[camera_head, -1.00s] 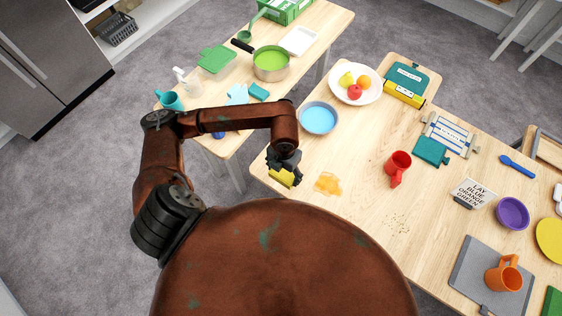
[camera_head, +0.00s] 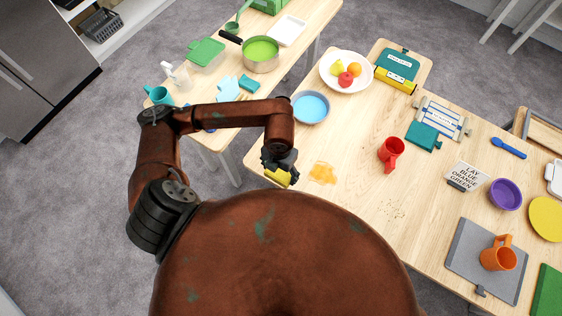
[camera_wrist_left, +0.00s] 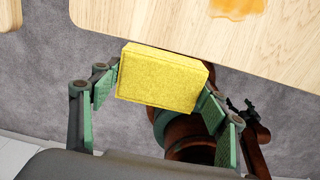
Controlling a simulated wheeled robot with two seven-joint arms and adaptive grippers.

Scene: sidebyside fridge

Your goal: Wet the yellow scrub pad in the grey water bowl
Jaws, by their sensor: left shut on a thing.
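The yellow scrub pad (camera_head: 279,177) is held in my left gripper (camera_head: 280,170), at the near left edge of the wooden table. In the left wrist view the pad (camera_wrist_left: 160,78) sits between the two green-padded fingers of the gripper (camera_wrist_left: 158,95), partly over the floor beside the table edge. The grey water bowl (camera_head: 327,117) holds blue water and stands on the table, beyond the gripper and to its right. The pad and the bowl are apart. My right gripper is not in view.
An orange spill (camera_head: 322,173) lies on the table right of the gripper. A second table with a green-filled pot (camera_head: 262,66) is at the back left.

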